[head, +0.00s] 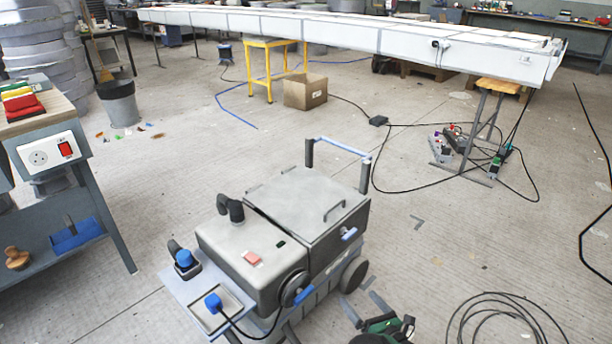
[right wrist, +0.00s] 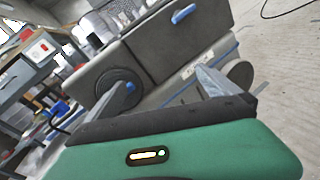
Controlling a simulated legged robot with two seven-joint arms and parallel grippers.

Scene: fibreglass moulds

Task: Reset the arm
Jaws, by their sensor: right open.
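My right gripper (head: 359,299) is at the bottom edge of the head view, just right of a grey wheeled machine (head: 315,205). Its green body and two grey fingers show, spread apart with nothing between them. In the right wrist view the open fingers (right wrist: 163,86) point toward the side of the machine (right wrist: 165,50), which has a round black hub and a blue latch. I cannot tell whether they touch it. My left gripper is in neither view.
A workbench (head: 50,105) with a red switch stands at the left, with a grey bin (head: 120,104) behind it. A cardboard box (head: 305,92) and a long white mould (head: 340,31) are farther back.

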